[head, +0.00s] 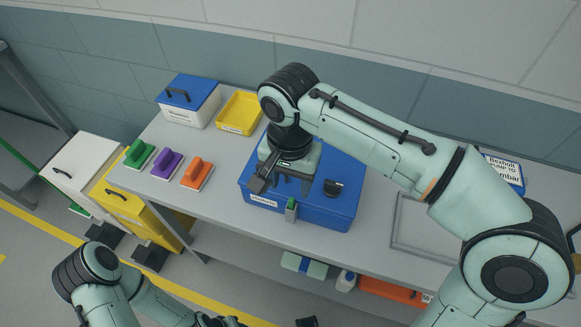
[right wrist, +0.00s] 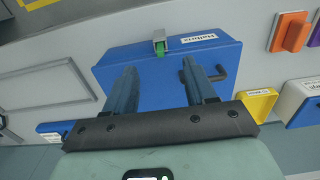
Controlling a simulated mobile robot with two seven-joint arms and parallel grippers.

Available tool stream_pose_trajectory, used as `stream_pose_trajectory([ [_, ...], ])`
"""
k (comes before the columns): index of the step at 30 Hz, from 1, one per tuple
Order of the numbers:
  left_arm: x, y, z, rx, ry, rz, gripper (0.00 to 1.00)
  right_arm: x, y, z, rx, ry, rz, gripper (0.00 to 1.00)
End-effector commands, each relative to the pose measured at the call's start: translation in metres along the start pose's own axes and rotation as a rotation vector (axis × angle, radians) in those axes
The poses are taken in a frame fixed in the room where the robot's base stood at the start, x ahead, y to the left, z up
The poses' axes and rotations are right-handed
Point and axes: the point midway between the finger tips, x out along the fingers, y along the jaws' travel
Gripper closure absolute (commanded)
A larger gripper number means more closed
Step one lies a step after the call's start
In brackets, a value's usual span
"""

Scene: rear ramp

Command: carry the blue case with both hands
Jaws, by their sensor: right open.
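The blue case (head: 318,213) lies on the grey bench, with a white label and a green-and-grey latch (head: 291,209) on its front. A dark handle-like part (head: 333,188) shows on its lid at the right. In the right wrist view, the case (right wrist: 158,88) is below my fingers and a black handle (right wrist: 215,74) shows beside one finger. My right gripper (head: 280,182) is over the lid, open and holding nothing; it also shows in the right wrist view (right wrist: 160,75). My left arm is at the bottom left; its gripper (head: 220,321) is mostly cut off by the lower edge.
A white box with a blue lid (head: 188,107) and a yellow tray (head: 239,112) stand at the back left. Green, purple (head: 167,163) and orange handled blocks lie along the left. A blue-edged sign (head: 503,171) stands at right. A lower shelf holds several items.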

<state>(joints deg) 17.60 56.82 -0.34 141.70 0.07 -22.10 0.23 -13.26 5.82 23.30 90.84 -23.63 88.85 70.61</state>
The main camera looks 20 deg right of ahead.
Motion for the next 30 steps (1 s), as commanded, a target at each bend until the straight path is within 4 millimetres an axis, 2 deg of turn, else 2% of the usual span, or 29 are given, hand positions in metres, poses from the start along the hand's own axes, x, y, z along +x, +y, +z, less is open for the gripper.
stream_pose_trajectory([
  [8,0.0,0.0,0.0,0.0,-0.001,0.0,0.57,0.001,0.0,0.0,0.0,-0.001,0.0,0.45],
  [13,0.004,-0.002,0.001,-0.001,-0.002,-0.001,0.57,0.013,0.0,0.0,0.0,-0.002,0.002,0.45],
  [30,0.025,-0.011,0.006,-0.004,-0.012,-0.004,0.57,0.116,0.0,0.0,0.0,-0.004,0.003,0.45],
])
